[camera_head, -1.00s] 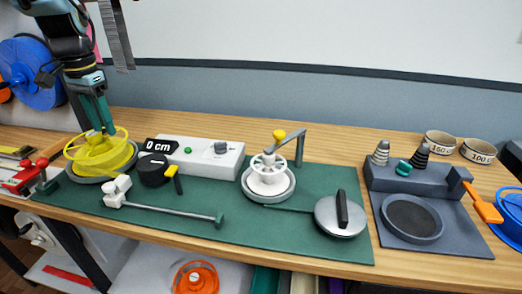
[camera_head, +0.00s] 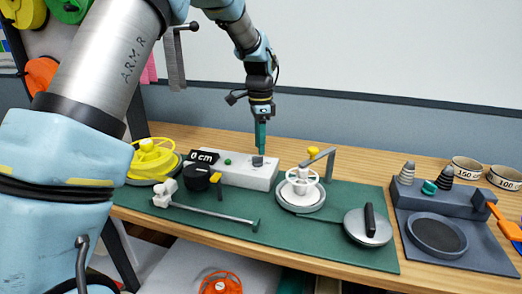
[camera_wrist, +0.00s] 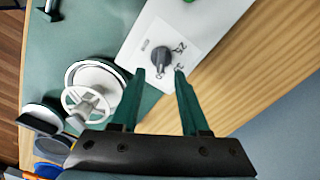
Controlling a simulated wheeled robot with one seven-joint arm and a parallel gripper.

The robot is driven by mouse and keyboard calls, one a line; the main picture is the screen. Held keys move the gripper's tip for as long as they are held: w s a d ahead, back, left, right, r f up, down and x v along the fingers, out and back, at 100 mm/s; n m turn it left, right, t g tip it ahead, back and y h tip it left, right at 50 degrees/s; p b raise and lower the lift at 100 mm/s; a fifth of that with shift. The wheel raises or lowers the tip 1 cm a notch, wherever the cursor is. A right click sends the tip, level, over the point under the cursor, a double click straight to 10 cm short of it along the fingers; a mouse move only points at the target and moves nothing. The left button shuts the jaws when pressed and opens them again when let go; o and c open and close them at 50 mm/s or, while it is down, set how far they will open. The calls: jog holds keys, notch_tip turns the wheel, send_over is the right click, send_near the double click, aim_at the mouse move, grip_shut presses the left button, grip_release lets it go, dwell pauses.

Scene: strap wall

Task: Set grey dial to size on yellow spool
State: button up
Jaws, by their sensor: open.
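The grey dial (camera_head: 258,161) sits on the right part of a white box (camera_head: 238,171). In the wrist view the dial (camera_wrist: 161,57) is on a white plate with small printed marks at its right; I cannot read them surely. My gripper (camera_head: 261,151) points down just above the dial. In the wrist view its green fingers (camera_wrist: 160,71) are open and apart, with the dial just beyond the tips; I cannot tell whether they touch it. The yellow spool (camera_head: 153,162) sits at the left end of the green mat. Any size mark on it is too small to read.
A black display (camera_head: 203,156) reads 0 cm. A green button (camera_head: 228,162) is on the box. A white spool (camera_head: 301,184) with an angled arm stands right of it, then a round grey disc (camera_head: 368,227). A dark grey station (camera_head: 437,237) and labelled rolls (camera_head: 466,168) are farther right.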

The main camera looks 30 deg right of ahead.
aim_at(259, 156)
jog(key=shift+f+p, duration=0.3)
jog(key=shift+f, duration=1.45)
grip_shut()
